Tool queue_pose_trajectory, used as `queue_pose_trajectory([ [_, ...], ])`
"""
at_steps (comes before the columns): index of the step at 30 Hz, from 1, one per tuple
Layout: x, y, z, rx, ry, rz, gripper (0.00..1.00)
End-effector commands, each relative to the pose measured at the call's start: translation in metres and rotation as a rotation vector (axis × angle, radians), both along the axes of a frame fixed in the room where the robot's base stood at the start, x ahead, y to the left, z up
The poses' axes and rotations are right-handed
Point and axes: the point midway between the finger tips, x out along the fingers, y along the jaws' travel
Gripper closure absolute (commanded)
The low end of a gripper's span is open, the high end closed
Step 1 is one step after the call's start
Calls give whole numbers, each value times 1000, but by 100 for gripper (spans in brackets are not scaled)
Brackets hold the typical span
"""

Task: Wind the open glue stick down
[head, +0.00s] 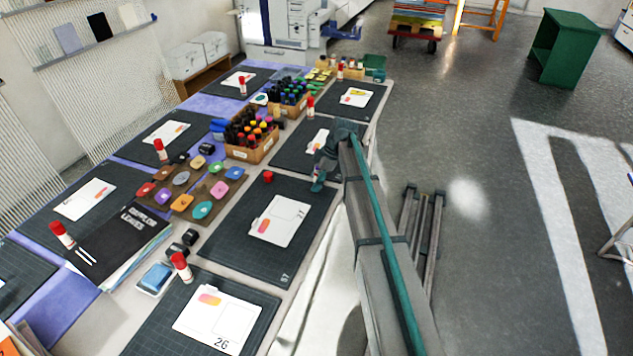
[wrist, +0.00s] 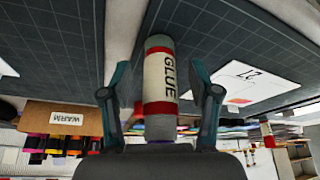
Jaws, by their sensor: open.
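The glue stick (wrist: 158,75), cream with GLUE lettering, a red band and grey ends, stands between my gripper's fingers in the wrist view. My gripper (wrist: 158,92) is open, with a finger on each side and a visible gap to the stick on both sides. In the head view my gripper (head: 325,168) is over the far right part of the mat with card 27, and the stick there is hidden or too small to tell. A loose red cap (head: 268,176) stands near that mat's far left corner. The glue level at the stick's end cannot be made out.
Several capped glue sticks (head: 181,266) stand by other mats. Card 27 (head: 279,219) lies on its dark mat (head: 235,240). A box of coloured bottles (head: 250,150) and a brown board of ink pads (head: 185,203) lie to the left.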

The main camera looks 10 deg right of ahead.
Motion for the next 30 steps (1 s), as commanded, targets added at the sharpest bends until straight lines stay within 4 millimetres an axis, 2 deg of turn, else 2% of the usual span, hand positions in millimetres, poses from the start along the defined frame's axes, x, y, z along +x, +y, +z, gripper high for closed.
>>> queue_pose_trajectory([
  [6, 0, 1, 0, -1, 0, -158, 38],
  [17, 1, 0, 0, -2, 1, -195, 38],
  [30, 1, -2, 1, -2, 0, -704, 38],
])
